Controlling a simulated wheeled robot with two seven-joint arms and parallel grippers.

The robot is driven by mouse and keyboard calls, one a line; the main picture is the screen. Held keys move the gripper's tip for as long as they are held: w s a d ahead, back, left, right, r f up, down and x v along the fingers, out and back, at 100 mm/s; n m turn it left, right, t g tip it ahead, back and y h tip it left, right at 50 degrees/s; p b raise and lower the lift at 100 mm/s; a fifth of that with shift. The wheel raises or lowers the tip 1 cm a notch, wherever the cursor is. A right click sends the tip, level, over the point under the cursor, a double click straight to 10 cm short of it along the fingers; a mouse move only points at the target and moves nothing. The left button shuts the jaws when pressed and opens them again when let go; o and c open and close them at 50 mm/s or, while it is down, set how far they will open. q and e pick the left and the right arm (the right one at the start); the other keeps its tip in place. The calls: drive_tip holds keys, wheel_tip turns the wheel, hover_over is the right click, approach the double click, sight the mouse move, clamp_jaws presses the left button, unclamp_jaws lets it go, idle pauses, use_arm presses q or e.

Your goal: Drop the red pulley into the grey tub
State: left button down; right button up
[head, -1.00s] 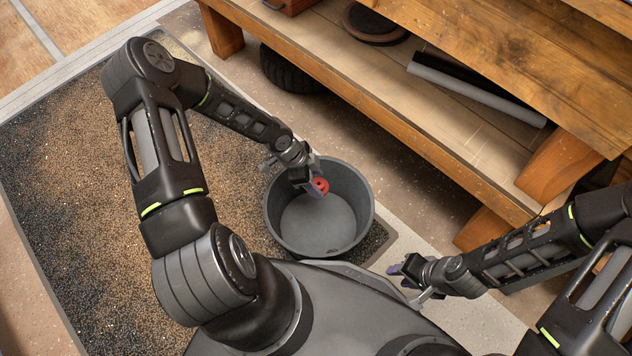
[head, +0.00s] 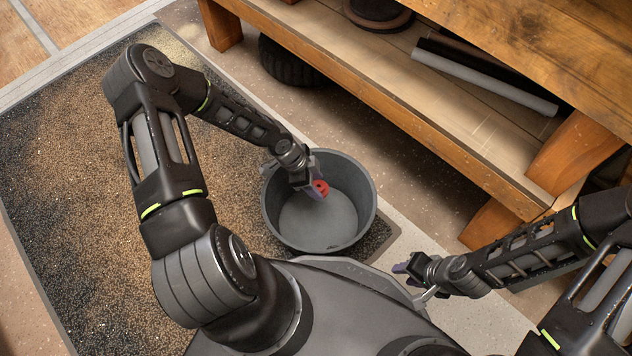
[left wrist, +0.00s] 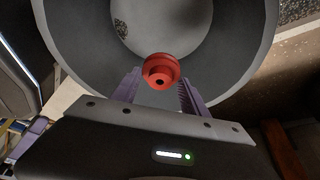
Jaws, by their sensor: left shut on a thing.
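The red pulley (head: 321,187) is between the fingers of my left gripper (head: 313,192), which is shut on it. In the left wrist view the pulley (left wrist: 160,72) sits at the fingertips of my left gripper (left wrist: 158,88), with the grey tub (left wrist: 235,75) behind it. In the head view the round grey tub (head: 366,218) stands on the floor, and the gripper and pulley are over its left part. The tub's visible floor looks empty. My right gripper (head: 404,270) is right of the tub, near my base; its finger gap is too small to judge.
A wooden bench (head: 440,150) with a lower shelf runs behind the tub, holding grey and dark tubes (head: 485,80) and a round dark item (head: 378,15). A black tyre (head: 288,65) lies under it. A speckled mat (head: 70,200) covers the floor at the left.

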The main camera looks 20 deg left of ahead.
use_arm(q)
drive_tip(key=shift+c, duration=2.4)
unclamp_jaws()
drive_tip(key=p+v, duration=0.3)
drive_tip(key=v, duration=0.4)
drive_tip(key=shift+a+r+p, duration=0.15)
drive_tip(key=shift+r+p, duration=0.15)
drive_tip(key=shift+r, duration=0.05)
